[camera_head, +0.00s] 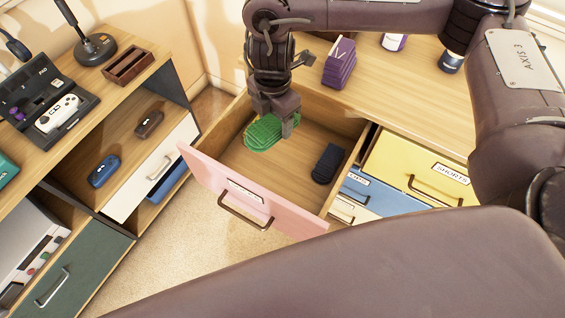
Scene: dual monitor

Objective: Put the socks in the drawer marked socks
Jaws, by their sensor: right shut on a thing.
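A pink-fronted drawer (240,197) is pulled open in the wooden dresser. Its front label is too small to read. My right gripper (276,118) points down into the drawer, shut on a green ribbed bundle (262,134), which looks like folded socks. The bundle is at the drawer's back left; I cannot tell whether it touches the bottom. A dark navy bundle (328,163), also sock-like, lies apart at the right side of the drawer. My left gripper is not in view.
A purple folded stack (339,65) and bottles (394,42) stand on the dresser top. A yellow drawer (420,172) marked SHORTS and a blue drawer (372,197) are to the right. A desk (140,87) with a game controller (57,113) is left.

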